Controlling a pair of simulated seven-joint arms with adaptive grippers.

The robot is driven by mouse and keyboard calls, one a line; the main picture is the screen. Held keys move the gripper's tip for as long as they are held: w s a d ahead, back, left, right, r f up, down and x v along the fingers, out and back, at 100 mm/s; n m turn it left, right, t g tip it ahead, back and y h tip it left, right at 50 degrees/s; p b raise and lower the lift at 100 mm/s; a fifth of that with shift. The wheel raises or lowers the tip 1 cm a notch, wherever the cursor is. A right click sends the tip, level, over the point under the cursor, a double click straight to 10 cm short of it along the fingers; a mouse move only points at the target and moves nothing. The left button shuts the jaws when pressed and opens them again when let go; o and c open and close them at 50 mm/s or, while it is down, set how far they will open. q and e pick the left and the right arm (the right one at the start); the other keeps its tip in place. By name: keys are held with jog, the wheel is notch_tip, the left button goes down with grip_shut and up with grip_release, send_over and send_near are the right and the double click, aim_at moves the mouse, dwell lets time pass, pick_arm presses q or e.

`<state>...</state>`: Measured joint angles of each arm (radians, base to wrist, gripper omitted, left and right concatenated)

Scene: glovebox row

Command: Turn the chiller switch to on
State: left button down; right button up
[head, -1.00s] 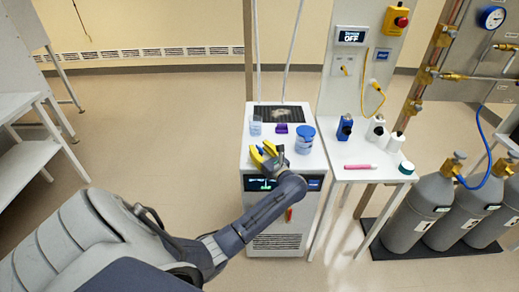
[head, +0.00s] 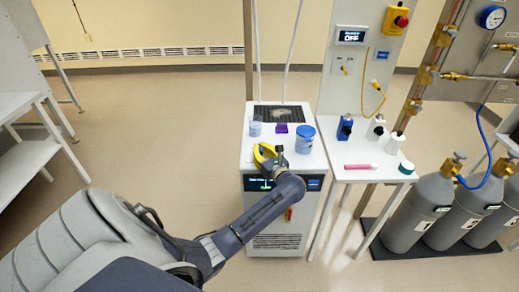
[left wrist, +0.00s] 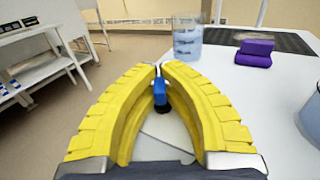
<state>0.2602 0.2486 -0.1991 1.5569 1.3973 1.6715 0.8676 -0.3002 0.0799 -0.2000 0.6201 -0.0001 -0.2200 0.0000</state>
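The chiller appears to be the white cabinet (head: 258,228) in the middle of the head view, with a dark front display (head: 258,184). A small orange-red piece (head: 288,214) shows low on its front; I cannot tell whether it is the switch. My left gripper (head: 264,151), with yellow fingers, is over the cabinet's front top edge. In the left wrist view its fingertips (left wrist: 160,66) are drawn together with a narrow gap. A blue piece with a black end (left wrist: 160,92) shows between the fingers; I cannot tell whether they touch it. My right gripper is out of view.
A side table (head: 345,175) holds bottles and a pink marker. A wall display (head: 351,36) reads OFF. Gas cylinders (head: 415,215) stand right.

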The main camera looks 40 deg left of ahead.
pick_arm(q)
jog(key=m+t, duration=0.1)
jog(key=m+t+h, duration=0.1)
jog(key=t, duration=0.1)
jog(key=m+t+h, duration=0.1)
jog(key=shift+r, duration=0.25)
jog(key=shift+w+r+m+t+h, duration=0.1)
jog(key=shift+m+t+h, duration=1.25)
jog(key=shift+t, duration=0.35)
jog(key=shift+h, duration=0.25)
jog(key=c, duration=1.5)
grip_release()
jog(key=shift+f, duration=0.2)
jog(key=shift+s+d+f, duration=0.1)
jog(key=shift+s+d, duration=0.35)
jog(key=shift+s, duration=0.05)
jog(key=v, duration=1)
jog(key=shift+s+d, duration=0.25)
jog(key=shift+s, duration=0.05)
jog(key=shift+m, duration=0.25)
